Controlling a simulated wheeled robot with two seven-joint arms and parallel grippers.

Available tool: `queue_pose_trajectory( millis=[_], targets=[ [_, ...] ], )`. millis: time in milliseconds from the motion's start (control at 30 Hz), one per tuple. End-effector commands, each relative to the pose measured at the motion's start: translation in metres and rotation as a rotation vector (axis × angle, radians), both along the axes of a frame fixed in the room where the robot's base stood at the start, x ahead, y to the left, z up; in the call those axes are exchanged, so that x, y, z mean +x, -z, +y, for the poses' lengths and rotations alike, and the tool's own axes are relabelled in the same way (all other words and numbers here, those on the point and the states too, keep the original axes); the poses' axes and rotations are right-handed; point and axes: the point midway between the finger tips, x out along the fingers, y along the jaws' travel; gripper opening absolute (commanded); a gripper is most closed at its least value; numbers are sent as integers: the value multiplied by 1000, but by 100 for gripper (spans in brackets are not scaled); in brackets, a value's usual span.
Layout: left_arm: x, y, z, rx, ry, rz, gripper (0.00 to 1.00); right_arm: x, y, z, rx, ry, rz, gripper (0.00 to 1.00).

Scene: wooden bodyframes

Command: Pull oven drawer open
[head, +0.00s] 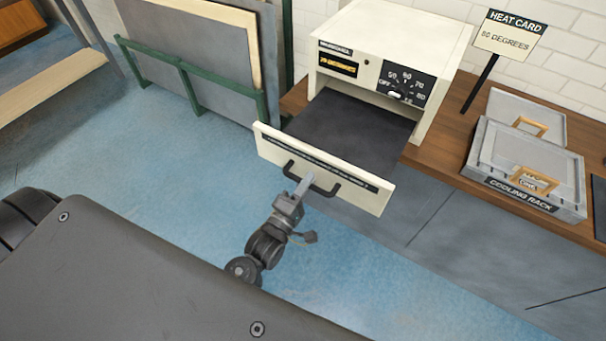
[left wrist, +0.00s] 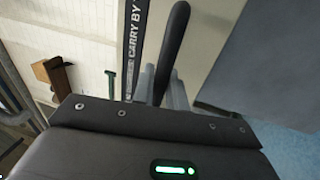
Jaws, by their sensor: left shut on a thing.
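The oven (head: 391,52) is a cream box on a wooden counter, with a dial and a small display on its front. Its drawer (head: 350,126) stands pulled well out, and its dark inside shows. The drawer's cream front panel (head: 375,198) carries a dark label strip and a black bar handle (head: 325,190). My left gripper (head: 303,184) is shut on the handle near its middle. In the left wrist view the black handle (left wrist: 174,45) runs between the grey fingers (left wrist: 160,85), beside the label strip. My right gripper is in neither view.
A heat card sign (head: 509,35) stands right of the oven. A grey cooling rack (head: 527,170) with lidded trays sits on the counter (head: 440,155). Panels in a green rack (head: 190,75) lean at the left. The blue floor (head: 120,150) before the drawer is clear.

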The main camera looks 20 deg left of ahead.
Motion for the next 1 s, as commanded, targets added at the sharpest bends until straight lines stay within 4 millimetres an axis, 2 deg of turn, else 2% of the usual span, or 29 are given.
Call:
queue_pose_trajectory(
  millis=[300,333,433,767,867,1000],
  targets=[
    [-1,1,-1,0,4,1,0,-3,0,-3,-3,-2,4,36],
    [-1,1,-1,0,4,1,18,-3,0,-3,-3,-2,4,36],
    [-1,0,0,1,2,1,31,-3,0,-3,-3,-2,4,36],
    [-3,1,1,0,1,1,32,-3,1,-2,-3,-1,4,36],
    [-13,5,2,0,1,3,32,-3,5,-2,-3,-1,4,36],
    [-39,12,6,0,1,5,32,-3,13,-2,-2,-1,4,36]
  ],
)
